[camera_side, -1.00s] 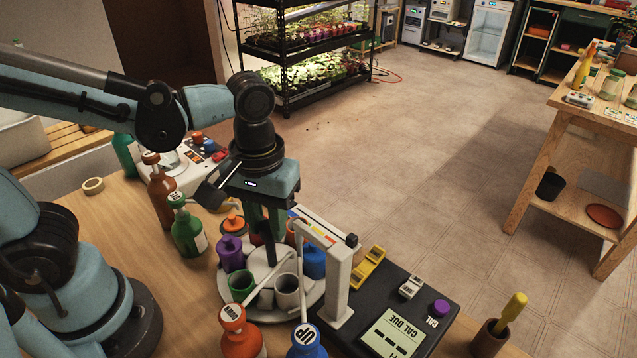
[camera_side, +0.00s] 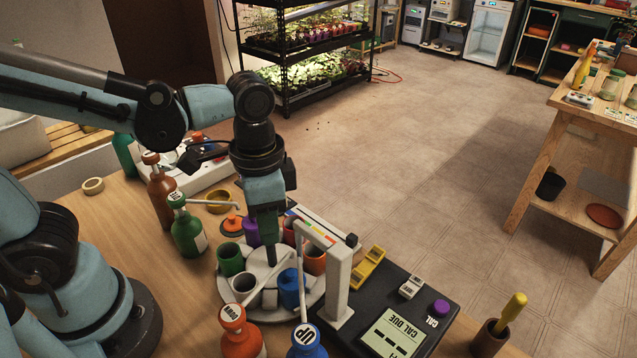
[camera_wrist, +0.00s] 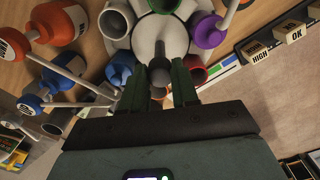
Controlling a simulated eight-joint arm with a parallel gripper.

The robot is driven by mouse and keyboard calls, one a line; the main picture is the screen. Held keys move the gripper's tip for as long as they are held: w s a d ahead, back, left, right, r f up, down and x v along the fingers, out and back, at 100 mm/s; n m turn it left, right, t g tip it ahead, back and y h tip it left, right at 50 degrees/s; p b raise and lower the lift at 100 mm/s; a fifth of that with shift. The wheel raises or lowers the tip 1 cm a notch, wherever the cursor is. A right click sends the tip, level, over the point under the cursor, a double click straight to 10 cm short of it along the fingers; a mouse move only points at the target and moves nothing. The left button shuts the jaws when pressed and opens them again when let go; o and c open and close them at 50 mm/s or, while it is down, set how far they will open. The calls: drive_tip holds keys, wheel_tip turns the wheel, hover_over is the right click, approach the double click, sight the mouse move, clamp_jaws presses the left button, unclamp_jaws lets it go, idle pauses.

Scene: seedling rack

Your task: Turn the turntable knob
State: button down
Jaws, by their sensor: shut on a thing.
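The round pale turntable (camera_side: 256,264) stands on the wooden table and carries several coloured cups around its middle. My gripper (camera_side: 272,262) points down over its centre and is shut on the knob, which the fingers mostly hide in the side view. In the wrist view the grey knob (camera_wrist: 160,72) shows between my two green fingers (camera_wrist: 162,84).
A white arch-shaped gauge post (camera_side: 339,275) stands close on the right. Orange (camera_side: 240,335) and blue (camera_side: 306,342) pump bottles stand in front, a green bottle (camera_side: 187,232) at the left. A black pad (camera_side: 400,300) with a display lies to the right.

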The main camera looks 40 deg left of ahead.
drive_tip(key=m, duration=0.4)
drive_tip(key=shift+m, duration=2.3)
drive_tip(key=c, duration=0.8)
unclamp_jaws()
drive_tip(key=shift+c, duration=0.2)
wheel_tip(320, 180, up, 12)
